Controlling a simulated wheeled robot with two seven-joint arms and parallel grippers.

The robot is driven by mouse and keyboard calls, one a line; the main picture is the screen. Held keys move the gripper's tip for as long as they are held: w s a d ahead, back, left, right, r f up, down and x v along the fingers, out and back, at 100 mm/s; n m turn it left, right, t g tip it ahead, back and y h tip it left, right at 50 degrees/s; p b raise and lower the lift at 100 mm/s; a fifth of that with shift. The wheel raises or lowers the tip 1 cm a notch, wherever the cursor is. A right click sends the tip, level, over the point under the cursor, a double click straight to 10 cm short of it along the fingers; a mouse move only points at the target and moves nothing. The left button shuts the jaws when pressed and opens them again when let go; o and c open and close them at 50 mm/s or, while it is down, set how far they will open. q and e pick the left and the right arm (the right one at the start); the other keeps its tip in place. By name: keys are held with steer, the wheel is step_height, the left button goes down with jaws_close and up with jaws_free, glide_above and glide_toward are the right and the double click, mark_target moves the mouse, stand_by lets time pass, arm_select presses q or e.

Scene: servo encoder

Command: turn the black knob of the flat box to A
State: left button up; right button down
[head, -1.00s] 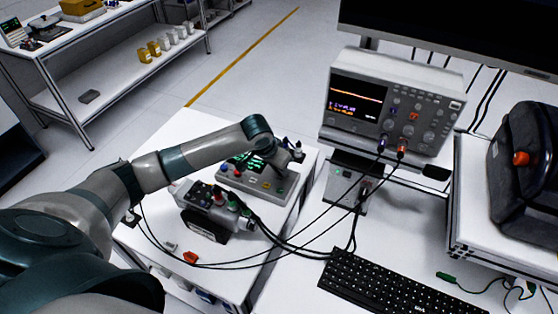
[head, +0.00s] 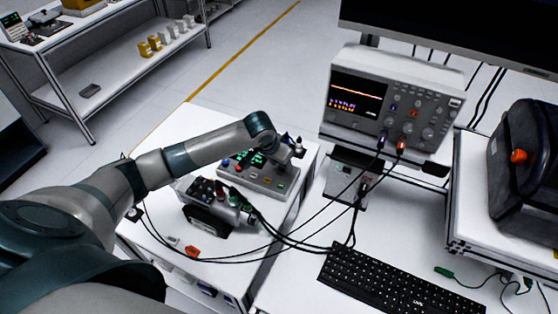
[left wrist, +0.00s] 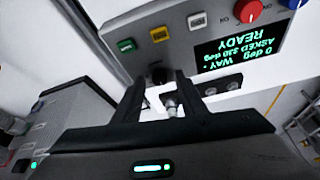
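The flat box (head: 262,181) is grey, with a lit screen and several coloured buttons. It lies on the white cabinet top, partly hidden by my left arm. In the left wrist view the box (left wrist: 128,15) shows a red knob, a blue knob, green, yellow and white buttons, and a screen (left wrist: 238,48) reading "READY" upside down. The black knob (left wrist: 158,74) is at the box's near edge. My left gripper (left wrist: 159,82) has its fingers apart, one on each side of the black knob; contact cannot be told. Markings around the knob cannot be read. My right gripper is out of view.
A second device with plugged cables (head: 212,205) stands close in front of the flat box. Black cables run from it to the oscilloscope (head: 385,105). A keyboard (head: 400,285) lies at the lower right. A small orange piece (head: 192,251) lies on the cabinet top.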

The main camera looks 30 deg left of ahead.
arm_select(q)
steer(key=shift+s+r, duration=0.2)
steer(key=shift+r, duration=0.3)
steer(key=b+v, duration=0.4)
steer(key=v, duration=1.2)
steer(key=shift+r, duration=0.2)
steer(key=shift+s+f, duration=0.1)
steer(key=shift+s, duration=0.05)
